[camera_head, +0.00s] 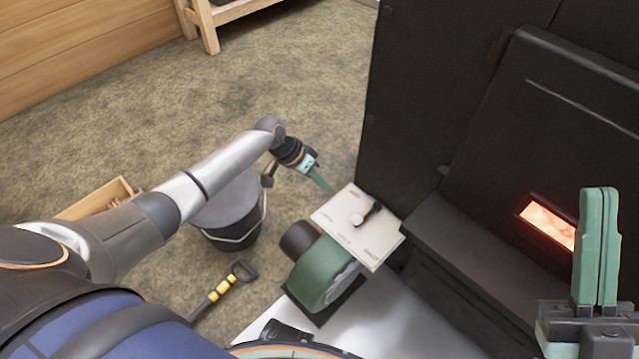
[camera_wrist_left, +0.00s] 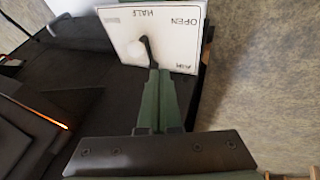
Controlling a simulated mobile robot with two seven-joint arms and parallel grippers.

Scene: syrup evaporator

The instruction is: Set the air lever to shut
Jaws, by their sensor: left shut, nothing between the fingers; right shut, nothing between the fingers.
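The air lever (camera_head: 373,211) is a short black bar with a white round part, on a pale label plate (camera_head: 326,214) by the black evaporator. In the left wrist view the lever (camera_wrist_left: 150,52) runs down the plate (camera_wrist_left: 180,30); HALF and OPEN are readable, other labels are too small or turned. My left gripper (camera_head: 329,189) is shut and empty, just left of the plate's upper edge. In the left wrist view its fingertips (camera_wrist_left: 159,71) overlap the lever's lower end; I cannot tell whether they touch. My right gripper (camera_head: 598,245) is shut, empty, at the right, away from the lever.
A green blower (camera_head: 323,275) sits below the plate. The black evaporator (camera_head: 420,110) with a glowing slot (camera_head: 548,222) stands right. A dark bucket (camera_head: 228,215) and a yellow-black handled tool (camera_head: 222,289) are left of the plate. Open floor lies behind.

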